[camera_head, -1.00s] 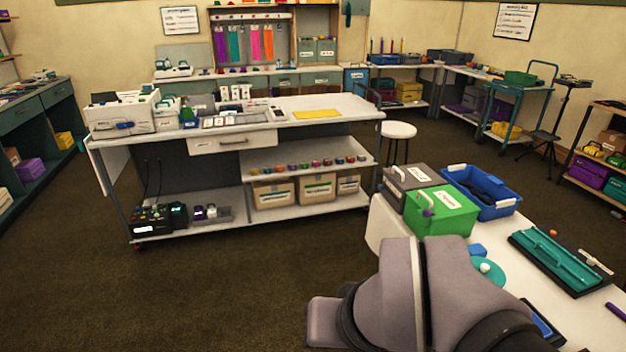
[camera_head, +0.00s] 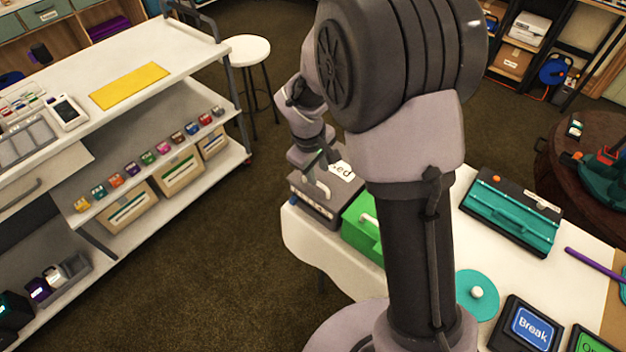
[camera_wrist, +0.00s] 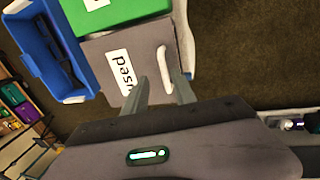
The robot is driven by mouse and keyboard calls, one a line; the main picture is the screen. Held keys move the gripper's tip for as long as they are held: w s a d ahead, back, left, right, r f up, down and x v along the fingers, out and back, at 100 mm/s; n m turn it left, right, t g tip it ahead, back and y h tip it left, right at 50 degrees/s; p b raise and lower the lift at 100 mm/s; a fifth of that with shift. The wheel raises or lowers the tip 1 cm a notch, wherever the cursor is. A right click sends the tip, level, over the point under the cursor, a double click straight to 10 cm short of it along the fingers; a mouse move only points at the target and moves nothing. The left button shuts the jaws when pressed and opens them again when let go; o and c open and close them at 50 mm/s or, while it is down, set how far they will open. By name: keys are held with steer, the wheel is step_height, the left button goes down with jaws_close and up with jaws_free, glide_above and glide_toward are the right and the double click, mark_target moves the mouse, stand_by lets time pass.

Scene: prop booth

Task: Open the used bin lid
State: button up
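The used bin (camera_head: 325,208) is a grey box on the near corner of the white table, its lid seemingly shut. A white label, partly hidden by my arm, and a pale handle (camera_head: 322,188) are on its lid. In the wrist view the lid (camera_wrist: 130,68) fills the upper middle, with the label upside down and the white handle (camera_wrist: 164,66) to its right. My gripper (camera_wrist: 161,80) is open, its two grey fingers apart on either side of the handle's lower end. It is above the bin in the head view (camera_head: 318,164); whether the fingers touch the handle I cannot tell.
A green bin (camera_head: 360,232) stands right beside the used bin, and a blue crate (camera_wrist: 38,45) is close by. A teal-and-black tray (camera_head: 512,215), a teal disc (camera_head: 478,297) and a Break sign (camera_head: 532,326) lie on the table (camera_head: 300,235). A shelved cart (camera_head: 170,60) stands left across open floor.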

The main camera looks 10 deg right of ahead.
mark_target(319, 184)
steer(key=shift+s+a+f, duration=0.1)
steer(key=shift+s+f, duration=0.1)
steer(key=shift+f, duration=0.75)
steer(key=shift+f+b, duration=0.4)
steer(key=shift+f, duration=0.35)
steer(key=shift+w, duration=0.1)
jaws_close()
steer(key=shift+r, duration=0.1)
